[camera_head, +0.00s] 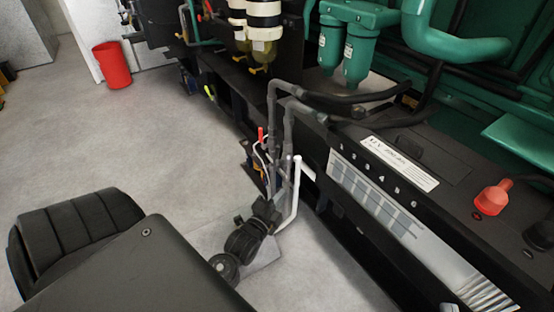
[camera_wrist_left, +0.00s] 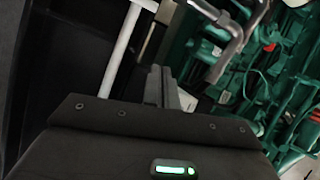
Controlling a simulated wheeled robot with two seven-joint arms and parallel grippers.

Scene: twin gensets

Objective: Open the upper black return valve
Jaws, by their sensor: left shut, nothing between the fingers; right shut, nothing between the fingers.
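Grey return-looking pipes (camera_head: 275,120) bend down off the black bench in the head view. A small red-tipped handle (camera_head: 261,136) stands beside them. I cannot tell which part is the upper black return valve. My left gripper (camera_wrist_left: 160,76) shows in the left wrist view, its dark fingers shut and empty. A white bar (camera_wrist_left: 122,48) is to its left, apart in the picture, and a grey pipe (camera_wrist_left: 225,25) is to its upper right.
The black bench edge (camera_head: 335,145) with a numbered label row runs along the right. A red bin (camera_head: 112,65) stands on the open grey floor (camera_head: 120,140) at the left.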

